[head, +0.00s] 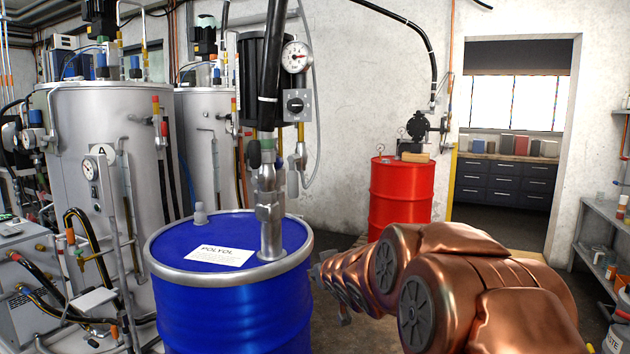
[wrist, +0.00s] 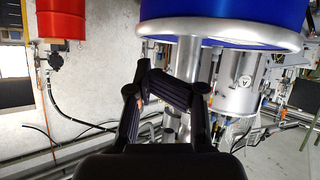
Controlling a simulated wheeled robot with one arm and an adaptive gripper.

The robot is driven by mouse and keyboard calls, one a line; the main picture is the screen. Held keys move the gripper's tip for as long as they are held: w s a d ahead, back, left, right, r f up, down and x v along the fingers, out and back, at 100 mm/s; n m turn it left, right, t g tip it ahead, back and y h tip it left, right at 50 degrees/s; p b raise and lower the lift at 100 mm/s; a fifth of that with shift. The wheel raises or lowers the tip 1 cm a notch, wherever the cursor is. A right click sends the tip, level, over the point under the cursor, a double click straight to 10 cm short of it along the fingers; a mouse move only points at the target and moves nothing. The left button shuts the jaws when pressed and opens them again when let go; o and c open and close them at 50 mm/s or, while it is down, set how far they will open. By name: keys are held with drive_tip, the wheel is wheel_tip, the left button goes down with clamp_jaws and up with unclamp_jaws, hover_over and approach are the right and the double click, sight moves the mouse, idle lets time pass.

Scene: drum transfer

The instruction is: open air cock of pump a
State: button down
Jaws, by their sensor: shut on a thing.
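The pump (head: 265,95) stands on the blue drum (head: 230,315) labelled POLYOL, with a gauge and a grey switch box on its right. A slim valve (head: 300,145) with a yellow and red upright part hangs beside the pump; it looks like the air cock. My gripper (wrist: 168,88) shows in the wrist view with its dark fingers closed together, in front of the pump's steel pipe (wrist: 188,60) and the drum rim. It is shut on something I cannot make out. A small orange patch shows between the fingers. In the head view my gripper is not clearly visible.
The wrist view is upside down. A red drum (head: 401,195) with a second pump stands behind, by the doorway. Steel tanks (head: 110,150) with pipes fill the left. Shelves (head: 600,220) stand at the right. A black hose (head: 275,50) rises by the pump.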

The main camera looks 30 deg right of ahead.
sight(293, 178)
drive_tip(key=w+d+r+n+t+y+p, duration=0.1)
drive_tip(key=w+d+r+t+y, duration=0.15)
drive_tip(key=r, duration=0.35)
drive_tip(key=w+d+r+n+t+y+p, duration=0.1)
drive_tip(key=w+d+r+t, duration=0.1)
drive_tip(key=d+r+t, duration=0.25)
drive_tip(key=s+d+r+n+t+y+p, duration=0.2)
drive_tip(key=s+r+n+y+p, duration=0.1)
drive_tip(key=s+r+n+y, duration=0.45)
drive_tip(key=w+a+m+y+p, duration=0.1)
drive_tip(key=w+a+p, duration=0.3)
drive_tip(key=w, duration=0.7)
drive_tip(key=shift+w+a+r+m+y, duration=0.3)
drive_tip(key=shift+a+m, duration=0.15)
drive_tip(key=shift+a, duration=0.2)
drive_tip(key=shift+f, duration=0.15)
